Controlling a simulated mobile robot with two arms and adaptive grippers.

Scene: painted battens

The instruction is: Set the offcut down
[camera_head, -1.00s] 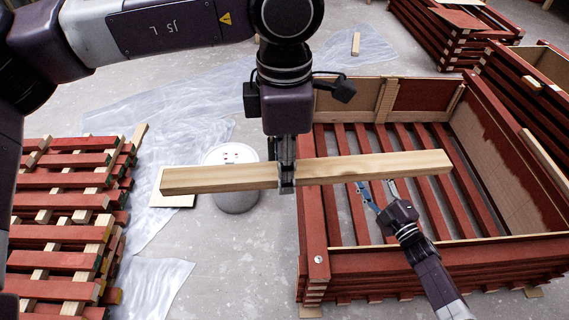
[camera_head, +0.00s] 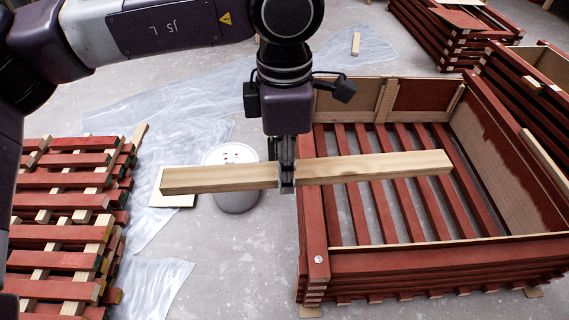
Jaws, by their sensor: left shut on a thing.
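The offcut is a long, pale, unpainted wooden piece (camera_head: 375,167). My left gripper (camera_head: 287,188) points down and is shut around it near its middle. The offcut lies roughly level across the view. Its right half shows over the red slatted crate (camera_head: 420,262), and its left half shows in front of the white bucket (camera_head: 236,202) and the floor. I cannot tell how high it is above the crate. My right gripper is out of view.
A stack of red and bare slatted pallets (camera_head: 62,262) is at the left. Clear plastic sheeting (camera_head: 155,285) lies on the grey floor, with a small wood block (camera_head: 355,43) at the back. More red crates (camera_head: 440,40) stand at the back right. Bare floor (camera_head: 235,275) shows between pallets and crate.

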